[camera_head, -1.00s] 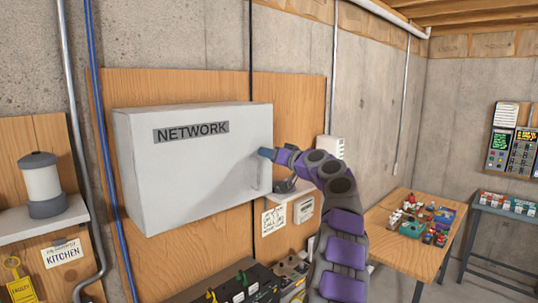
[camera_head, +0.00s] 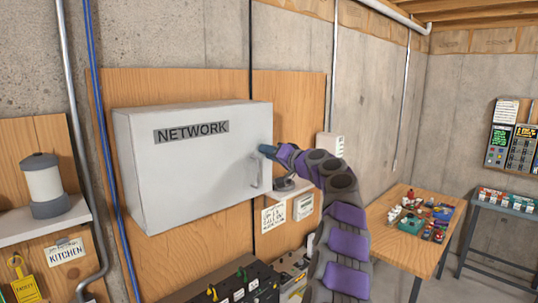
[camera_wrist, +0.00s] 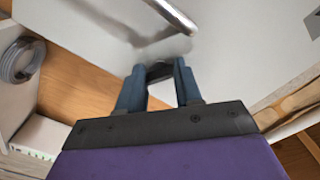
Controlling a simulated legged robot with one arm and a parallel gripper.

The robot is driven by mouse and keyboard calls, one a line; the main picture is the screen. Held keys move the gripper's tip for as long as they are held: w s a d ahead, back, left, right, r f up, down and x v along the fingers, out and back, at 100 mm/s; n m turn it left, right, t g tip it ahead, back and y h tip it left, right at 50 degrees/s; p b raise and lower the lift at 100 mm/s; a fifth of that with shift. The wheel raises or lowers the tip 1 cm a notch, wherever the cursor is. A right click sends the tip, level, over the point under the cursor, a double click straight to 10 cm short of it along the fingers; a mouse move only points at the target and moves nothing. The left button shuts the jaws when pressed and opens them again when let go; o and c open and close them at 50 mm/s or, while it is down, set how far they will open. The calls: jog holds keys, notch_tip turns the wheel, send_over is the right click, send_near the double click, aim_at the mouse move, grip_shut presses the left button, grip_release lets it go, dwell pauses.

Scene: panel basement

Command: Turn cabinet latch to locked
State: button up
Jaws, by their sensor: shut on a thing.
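The closed grey cabinet (camera_head: 200,185) labelled NETWORK hangs on a wooden backboard. Its upright bar handle (camera_head: 256,170) is near the right edge of the front, and it shows at the top of the wrist view (camera_wrist: 174,14). My gripper (camera_head: 265,149) is at the cabinet's right edge, just above the handle. In the wrist view, its two blue fingers (camera_wrist: 159,80) are closed on a small dark latch (camera_wrist: 160,70) on the cabinet's face. The fingers hide part of the latch, so its exact turn is hard to tell. The head view does not show the latch clearly.
A wooden table (camera_head: 390,245) with small parts stands at the right, with a metal bench (camera_head: 500,212) beyond. Black boxes (camera_head: 245,285) sit below the cabinet. A shelf (camera_head: 45,222) with a lantern-like canister (camera_head: 45,185) is at the left.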

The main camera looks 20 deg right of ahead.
dwell(0.6)
jog(key=o, duration=1)
jog(key=shift+d+f, duration=0.1)
jog(key=shift+d, duration=0.15)
jog(key=shift+o, duration=0.2)
jog(key=b+v, duration=0.4)
jog(key=v, duration=1.3)
jog(key=shift+d+b, duration=0.2)
jog(key=shift+b, duration=0.2)
jog(key=shift+s, duration=0.1)
